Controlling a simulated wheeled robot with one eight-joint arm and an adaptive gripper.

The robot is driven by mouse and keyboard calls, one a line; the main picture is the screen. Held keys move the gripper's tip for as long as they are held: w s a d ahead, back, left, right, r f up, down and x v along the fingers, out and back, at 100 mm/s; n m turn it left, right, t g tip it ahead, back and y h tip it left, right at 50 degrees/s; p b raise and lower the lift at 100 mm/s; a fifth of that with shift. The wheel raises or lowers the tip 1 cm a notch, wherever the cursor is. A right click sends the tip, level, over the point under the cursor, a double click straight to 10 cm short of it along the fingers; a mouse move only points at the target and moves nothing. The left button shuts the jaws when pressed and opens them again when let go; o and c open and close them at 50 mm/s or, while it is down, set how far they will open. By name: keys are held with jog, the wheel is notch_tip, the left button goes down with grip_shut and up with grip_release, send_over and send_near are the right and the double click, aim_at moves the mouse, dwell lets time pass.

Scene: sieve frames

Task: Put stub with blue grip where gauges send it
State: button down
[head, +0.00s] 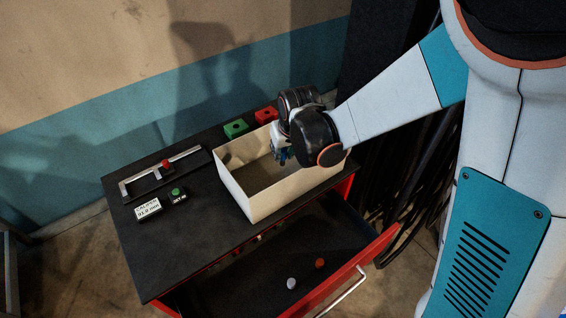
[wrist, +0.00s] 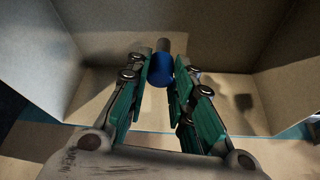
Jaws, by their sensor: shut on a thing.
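My gripper (head: 282,158) is over the far right part of a cream open box (head: 268,206) on the black cabinet top. The wrist view shows its teal fingers (wrist: 158,88) shut on the stub with the blue grip (wrist: 160,70), whose grey end points away from the palm. The box walls surround it in that view; I cannot tell how far the stub is above the floor. A caliper-like gauge (head: 160,175) with a red part lies at the left. A white display (head: 148,208) reads "CALIPER" and apparently 31.9 mm. A small black device with a green top (head: 177,192) is beside it.
A green block (head: 236,128) and a red block (head: 266,116) sit behind the box. The red drawer (head: 340,285) below is open, with a pale piece (head: 291,283) and an orange-red piece (head: 320,263) in it. The front left of the cabinet top is clear.

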aim_at(284, 157)
notch_tip(284, 157, down, 4)
jog(key=shift+f+b, duration=0.15)
jog(key=shift+b, duration=1.1)
jog(key=c, duration=1.8)
grip_release()
jog(key=shift+f, duration=0.1)
jog(key=o, duration=0.4)
jog(key=p+v, duration=0.7)
jog(key=v, duration=0.5)
jog(key=shift+r, duration=0.25)
